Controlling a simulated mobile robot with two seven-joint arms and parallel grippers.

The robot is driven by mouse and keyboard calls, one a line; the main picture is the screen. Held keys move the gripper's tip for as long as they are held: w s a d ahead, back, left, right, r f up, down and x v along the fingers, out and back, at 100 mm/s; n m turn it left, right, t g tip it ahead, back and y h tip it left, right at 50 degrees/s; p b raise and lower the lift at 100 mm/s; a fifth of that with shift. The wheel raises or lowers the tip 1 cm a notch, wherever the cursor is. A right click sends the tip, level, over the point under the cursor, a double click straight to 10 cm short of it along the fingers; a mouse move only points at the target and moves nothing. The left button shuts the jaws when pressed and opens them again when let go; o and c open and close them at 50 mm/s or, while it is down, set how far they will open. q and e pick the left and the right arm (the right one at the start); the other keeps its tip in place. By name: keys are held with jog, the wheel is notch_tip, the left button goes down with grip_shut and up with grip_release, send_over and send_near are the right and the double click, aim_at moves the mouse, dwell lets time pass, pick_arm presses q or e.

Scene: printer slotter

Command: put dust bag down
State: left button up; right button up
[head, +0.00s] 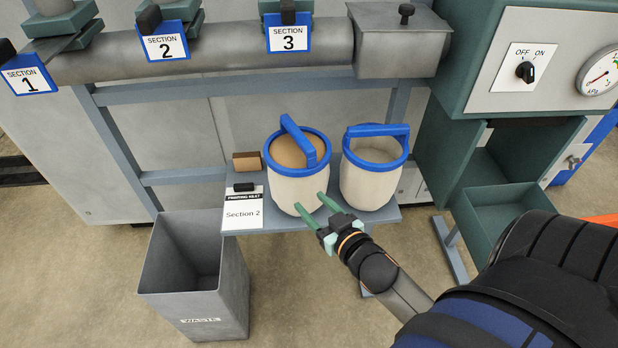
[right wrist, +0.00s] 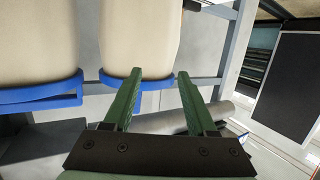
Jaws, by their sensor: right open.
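Two cream dust bags with blue rims and handles stand upright side by side on a small shelf (head: 290,222). The left bag (head: 291,188) holds brown dust up near its rim. The right bag (head: 367,185) looks pale inside. My right gripper (head: 311,201) is open and empty, its green fingers in front of the left bag's lower part; whether they touch it I cannot tell. In the right wrist view, the fingers (right wrist: 160,75) point at one bag (right wrist: 136,35), and the other bag (right wrist: 45,40) is beside it. My left gripper is out of view.
A grey waste bin (head: 190,290) stands on the floor left of the shelf. A "Section 2" card (head: 244,212) and a brown block (head: 246,162) are on the shelf's left end. A green cabinet (head: 500,160) with a switch and gauge stands at right. A grey pipe (head: 220,53) runs above.

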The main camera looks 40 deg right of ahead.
jog(key=s+a+f+n+g+y, duration=0.1)
jog(key=s+a+f+g+y, duration=0.1)
jog(key=s+a+f, duration=0.4)
jog(key=s+a+f+n+g+y, duration=0.1)
jog(key=s+a+f+g, duration=0.3)
jog(key=f, duration=0.6)
jog(key=shift+s+a+n+g+y, duration=0.3)
jog(key=shift+s+a+n+y, duration=0.15)
jog(key=shift+s+a, duration=0.8)
jog(key=shift+f, duration=0.1)
